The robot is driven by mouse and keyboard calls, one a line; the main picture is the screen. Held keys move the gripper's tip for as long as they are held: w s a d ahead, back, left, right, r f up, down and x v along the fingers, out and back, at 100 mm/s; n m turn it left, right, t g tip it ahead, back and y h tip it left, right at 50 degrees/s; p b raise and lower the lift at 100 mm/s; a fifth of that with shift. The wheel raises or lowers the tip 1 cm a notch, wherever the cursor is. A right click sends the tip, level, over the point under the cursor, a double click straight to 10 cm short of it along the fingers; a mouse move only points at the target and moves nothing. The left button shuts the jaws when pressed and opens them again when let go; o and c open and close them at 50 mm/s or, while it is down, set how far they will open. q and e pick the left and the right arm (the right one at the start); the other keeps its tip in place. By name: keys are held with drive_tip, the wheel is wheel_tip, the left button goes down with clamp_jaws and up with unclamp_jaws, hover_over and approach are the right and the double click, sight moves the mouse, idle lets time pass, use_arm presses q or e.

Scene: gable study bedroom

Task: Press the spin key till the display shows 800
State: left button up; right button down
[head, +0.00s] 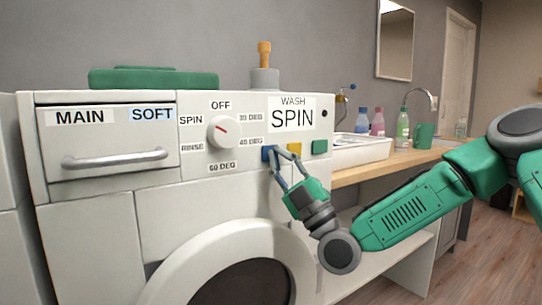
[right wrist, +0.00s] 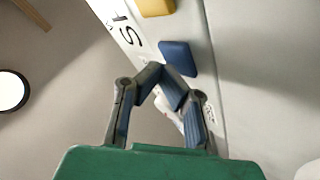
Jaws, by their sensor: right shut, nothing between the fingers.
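The washing machine's display panel (head: 292,116) reads WASH in small letters and SPIN in large letters; I see no number on it. Below it are a blue key (head: 268,153), a yellow key (head: 295,149) and a green key (head: 319,147); none has a readable label of its own. My right gripper (head: 281,150) is shut and empty, its tips close to the blue key. In the right wrist view the tips sit just beside the blue key (right wrist: 178,57), with the yellow key (right wrist: 155,7) beyond; I cannot tell if they touch. My left gripper is not in view.
A round dial (head: 223,132) with a red mark and a drawer (head: 108,143) with a handle are left of the keys. A green case (head: 153,79) lies on top. To the right stand a white basin (head: 361,149) and several bottles. The round door (head: 235,270) is below.

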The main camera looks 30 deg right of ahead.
drive_tip(key=shift+w, duration=0.4)
idle(0.3)
drive_tip(key=shift+s, duration=0.8)
drive_tip(key=shift+s, duration=0.1)
drive_tip(key=s, duration=0.4)
drive_tip(key=shift+s+d, duration=0.25)
drive_tip(key=shift+s, duration=0.15)
idle(0.7)
